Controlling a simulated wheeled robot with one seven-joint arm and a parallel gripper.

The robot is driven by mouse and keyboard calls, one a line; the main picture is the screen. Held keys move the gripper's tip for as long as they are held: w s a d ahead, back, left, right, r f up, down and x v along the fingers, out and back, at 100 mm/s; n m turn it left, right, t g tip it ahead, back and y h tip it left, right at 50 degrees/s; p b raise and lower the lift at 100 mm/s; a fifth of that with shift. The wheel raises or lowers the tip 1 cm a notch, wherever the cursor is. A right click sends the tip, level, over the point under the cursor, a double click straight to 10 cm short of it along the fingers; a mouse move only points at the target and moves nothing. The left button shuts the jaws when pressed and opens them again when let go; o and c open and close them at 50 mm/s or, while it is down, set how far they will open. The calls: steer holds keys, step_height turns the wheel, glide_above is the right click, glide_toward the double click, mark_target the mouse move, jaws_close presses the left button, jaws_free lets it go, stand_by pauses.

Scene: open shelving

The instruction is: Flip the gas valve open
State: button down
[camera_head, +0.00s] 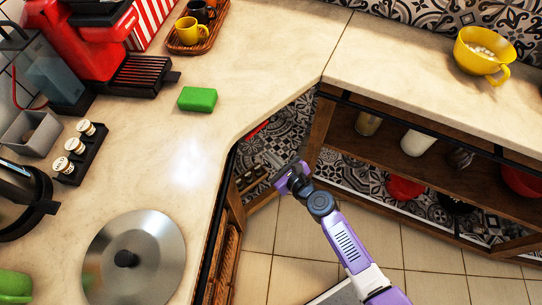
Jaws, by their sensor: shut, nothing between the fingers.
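My gripper (272,158) is at the end of my purple arm, in the corner gap where the two counters meet. It points up and left, towards the space under the left counter. It is shut and holds nothing. A small red part (258,130) shows just past it, under the counter edge, against the patterned tiles. I cannot tell whether this is the gas valve or its handle. No valve is clearly seen; the counter hides most of that space. The gripper appears apart from the red part.
The left counter (185,150) overhangs close beside my gripper. Shelf posts (318,128) stand right of it, with open shelves (390,150) holding jars. A green sponge (197,99) and a metal lid (150,265) lie on the counter.

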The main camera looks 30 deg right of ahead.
mark_target(252, 136)
steer(key=w+a+r+p, duration=0.1)
steer(key=w+p, duration=0.1)
steer(key=w, duration=0.4)
steer(key=shift+w+a+r, duration=0.3)
stand_by(0.3)
steer(key=shift+a+r+m+y+p, duration=0.35)
steer(key=shift+r+m+y+p, duration=0.45)
steer(key=shift+m+p, duration=0.45)
steer(key=shift+r, duration=0.15)
